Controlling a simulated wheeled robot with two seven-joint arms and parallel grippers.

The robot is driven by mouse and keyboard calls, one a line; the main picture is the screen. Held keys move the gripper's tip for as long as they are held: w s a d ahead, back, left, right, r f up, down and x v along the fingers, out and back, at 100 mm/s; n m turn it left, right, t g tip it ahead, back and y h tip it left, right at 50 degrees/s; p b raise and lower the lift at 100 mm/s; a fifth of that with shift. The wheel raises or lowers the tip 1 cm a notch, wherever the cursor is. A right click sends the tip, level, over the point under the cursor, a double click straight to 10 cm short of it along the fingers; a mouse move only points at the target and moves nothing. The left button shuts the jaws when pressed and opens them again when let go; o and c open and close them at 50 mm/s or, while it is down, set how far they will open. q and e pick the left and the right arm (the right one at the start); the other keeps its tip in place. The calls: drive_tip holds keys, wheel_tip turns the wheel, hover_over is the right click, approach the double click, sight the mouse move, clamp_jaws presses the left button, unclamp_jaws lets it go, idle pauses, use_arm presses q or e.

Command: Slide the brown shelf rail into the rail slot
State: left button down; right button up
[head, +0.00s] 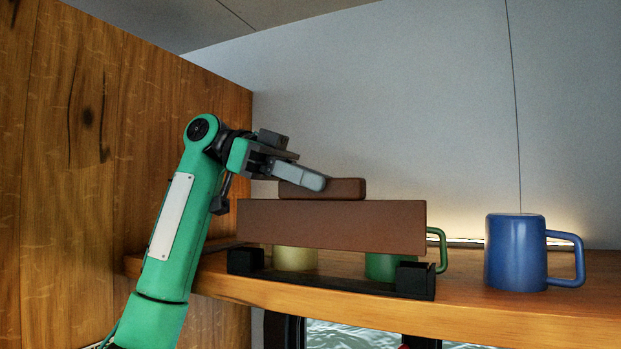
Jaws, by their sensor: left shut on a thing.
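The brown shelf rail (330,227) is a flat board with a smaller brown grip block (348,188) on top. My left gripper (310,181) comes in from the left and is shut on that block; its grey finger lies along the near side. The rail slot (330,284) is a low black bracket with a raised block at each end, along the shelf's front edge. The rail is roughly lengthwise above the slot, its lower edge just over the end blocks. Mugs show through the gap between rail and slot base. My right gripper is not in view.
The wooden shelf (500,304) holds a yellowish mug (295,259) and a green mug (381,267), both partly hidden behind the rail. A blue mug (515,252) stands to the right. A wooden wall (70,150) is close on the left.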

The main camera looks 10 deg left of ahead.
sight(321, 213)
use_arm(q)
drive_tip(key=shift+p, duration=0.5)
idle(0.7)
drive_tip(key=shift+s+f+b, duration=0.25)
drive_tip(key=shift+f+b, duration=0.4)
drive_tip(key=shift+f, duration=0.25)
idle(0.3)
drive_tip(key=shift+w+r+p, duration=0.1)
drive_tip(key=shift+r+p, duration=0.5)
drive_tip(key=shift+p, duration=0.1)
drive_tip(key=shift+w+p, duration=0.1)
drive_tip(key=shift+p, duration=0.65)
idle(1.3)
drive_tip(key=shift+f, duration=0.25)
drive_tip(key=shift+d+f+b, duration=0.15)
drive_tip(key=shift+f+b, duration=0.15)
drive_tip(key=shift+b, duration=0.1)
drive_tip(key=shift+f, duration=0.25)
